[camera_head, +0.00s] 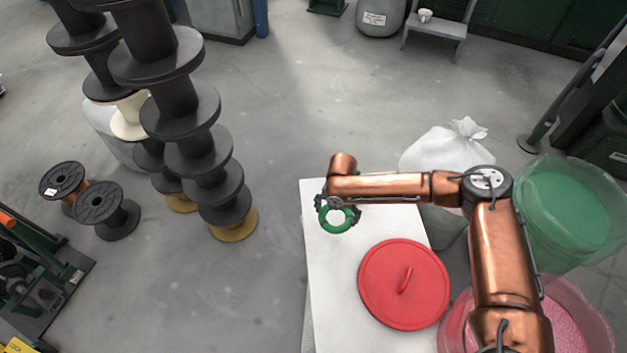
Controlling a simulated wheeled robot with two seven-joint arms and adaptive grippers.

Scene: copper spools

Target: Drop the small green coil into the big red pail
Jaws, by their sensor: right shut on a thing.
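The small green coil (325,222) is a ring seen above the far left part of the white table (330,290). My right gripper (337,204) is shut on the coil's upper edge, at the end of my copper-coloured right arm. The big red pail (578,318) stands at the bottom right, beside the table, partly hidden behind my arm; pink-red contents show inside it. A round red lid (385,300) with a handle lies on the table. My left gripper is not in view.
A translucent pail with green contents (565,205) stands at the right, behind the red pail. A white sack (440,148) is behind the table. Stacked black spools (190,110) stand at the left, with two loose spools (105,205) nearby. The floor between spools and table is clear.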

